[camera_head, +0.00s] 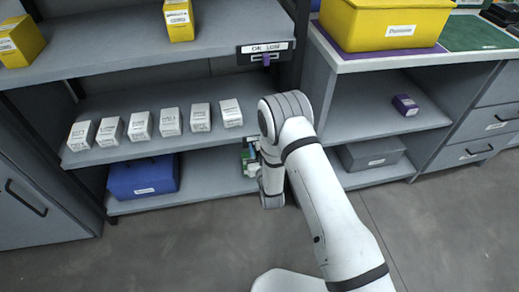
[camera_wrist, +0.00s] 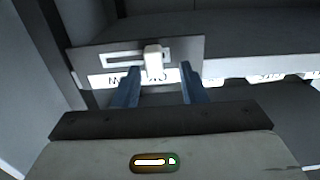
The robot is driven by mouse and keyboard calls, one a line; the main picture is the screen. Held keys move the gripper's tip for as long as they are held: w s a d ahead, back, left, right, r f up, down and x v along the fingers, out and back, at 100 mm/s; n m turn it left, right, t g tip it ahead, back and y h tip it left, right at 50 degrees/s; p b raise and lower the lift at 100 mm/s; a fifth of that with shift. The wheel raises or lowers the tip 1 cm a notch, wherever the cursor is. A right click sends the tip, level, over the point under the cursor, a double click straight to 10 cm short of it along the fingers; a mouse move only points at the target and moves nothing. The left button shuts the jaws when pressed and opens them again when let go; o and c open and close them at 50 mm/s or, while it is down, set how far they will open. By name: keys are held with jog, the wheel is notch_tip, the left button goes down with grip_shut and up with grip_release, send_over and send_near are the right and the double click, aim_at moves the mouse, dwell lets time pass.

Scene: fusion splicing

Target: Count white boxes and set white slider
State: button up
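Several white boxes (camera_head: 140,125) stand in a row on the middle shelf in the head view. The wrist view shows a slider plate (camera_wrist: 190,48) with a white knob (camera_wrist: 153,62) in a slot, somewhat right of the slot's middle. An upside-down label (camera_wrist: 115,79), partly covered, lies below the slot. My gripper (camera_wrist: 158,82) is open, its two blue fingers apart on either side of the knob, with visible gaps. Contact cannot be told. In the head view my arm hides the gripper and most of this slider.
Another slider with a purple knob (camera_head: 266,59) is on the upper shelf edge. Yellow boxes (camera_head: 179,20) stand above; a blue bin (camera_head: 143,177) sits below. The foreground floor is clear.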

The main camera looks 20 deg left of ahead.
jog(key=p+v, duration=0.1)
jog(key=v, duration=0.6)
jog(key=shift+s+d, duration=0.15)
jog(key=shift+s, duration=0.25)
